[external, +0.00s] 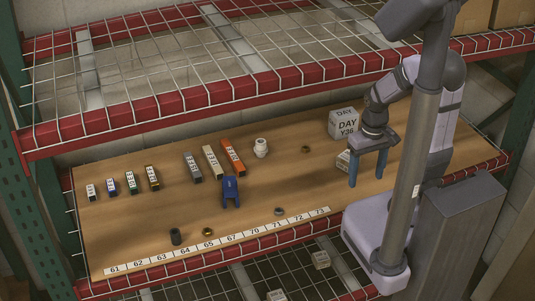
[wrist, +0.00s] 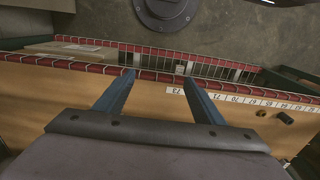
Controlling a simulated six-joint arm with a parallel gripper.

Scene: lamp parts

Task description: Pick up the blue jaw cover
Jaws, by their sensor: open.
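The blue jaw cover (external: 230,192) is a small blue forked piece lying on the wooden shelf in the external view, near the middle. It sits just in front of the orange block and above the number strip. My gripper (external: 366,183) is open and empty, with two blue fingers pointing down at the right part of the shelf, well to the right of the jaw cover. In the wrist view my gripper (wrist: 158,85) shows its two fingers spread apart with nothing between them. I cannot make out the jaw cover in the wrist view.
White, grey and orange labelled blocks (external: 232,156) stand behind the jaw cover. Small labelled blocks (external: 130,184) stand at left. A white box (external: 342,123) is behind my gripper. Rings lie near the number strip (external: 215,241). A wire rack (external: 200,65) hangs above. Shelf right of the cover is fairly clear.

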